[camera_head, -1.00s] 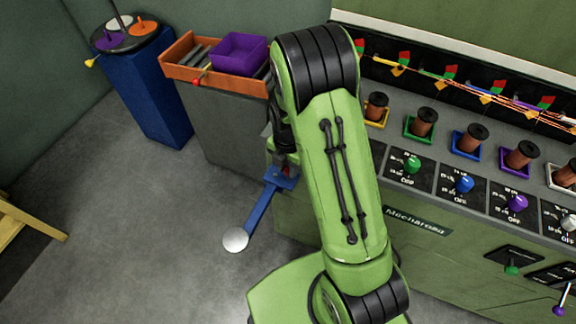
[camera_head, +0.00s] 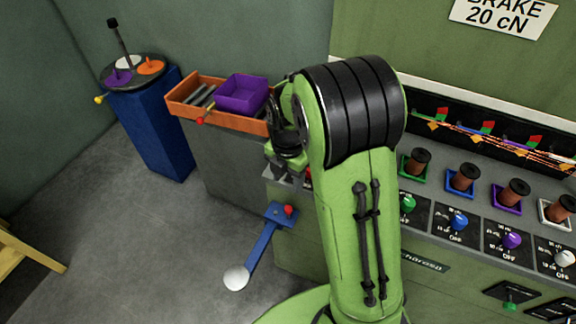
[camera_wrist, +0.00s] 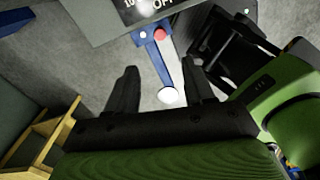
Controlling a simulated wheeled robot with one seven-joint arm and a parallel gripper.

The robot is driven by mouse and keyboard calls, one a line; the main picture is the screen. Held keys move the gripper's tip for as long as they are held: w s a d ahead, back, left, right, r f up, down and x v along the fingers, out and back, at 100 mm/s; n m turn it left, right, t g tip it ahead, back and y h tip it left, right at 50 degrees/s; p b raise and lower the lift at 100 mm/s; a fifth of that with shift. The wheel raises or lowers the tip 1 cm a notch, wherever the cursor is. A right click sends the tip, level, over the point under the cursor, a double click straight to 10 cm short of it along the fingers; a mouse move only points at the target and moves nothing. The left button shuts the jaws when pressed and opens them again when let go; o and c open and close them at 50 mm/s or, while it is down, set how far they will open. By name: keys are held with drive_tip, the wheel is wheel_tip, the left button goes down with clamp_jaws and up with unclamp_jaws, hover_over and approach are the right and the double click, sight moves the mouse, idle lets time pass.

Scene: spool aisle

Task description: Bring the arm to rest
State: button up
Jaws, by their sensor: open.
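My green arm (camera_head: 362,230) stands folded in front of the machine in the head view, its black elbow at the top. My gripper is hidden behind the arm there. In the wrist view my gripper (camera_wrist: 163,88) is open, its two black fingers apart with nothing between them but the view of the floor and a blue lever. The blue lever (camera_head: 262,244) with a red button and a pale round end also shows in the wrist view (camera_wrist: 155,55), beyond the fingertips. I cannot tell how far it is from them.
The machine bench (camera_head: 430,267) carries several spools and coloured knobs. An orange tray (camera_head: 185,108) with a purple bin (camera_head: 241,95) sits on a grey cabinet at the left. A blue stand (camera_head: 150,135) holds a round disc. A yellow wooden frame (camera_head: 30,250) is at far left. Open floor lies between.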

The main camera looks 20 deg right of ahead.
wheel_tip(320, 180, up, 2)
drive_tip(key=shift+r, duration=0.2)
idle(0.3)
drive_tip(key=s+r+m+t+p, duration=0.1)
drive_tip(key=s+r+m+t, duration=0.1)
drive_tip(key=s+r+m, duration=0.5)
drive_tip(key=s+a+r+m+t, duration=0.1)
drive_tip(key=s+r+m+t, duration=0.2)
drive_tip(key=s+r+m, duration=0.4)
drive_tip(key=s+m, duration=0.5)
drive_tip(key=m, duration=0.5)
drive_tip(key=shift+s+a+r+m+t+p, duration=0.2)
drive_tip(key=shift+a+r+m+t+p, duration=0.1)
drive_tip(key=shift+m+p, duration=0.1)
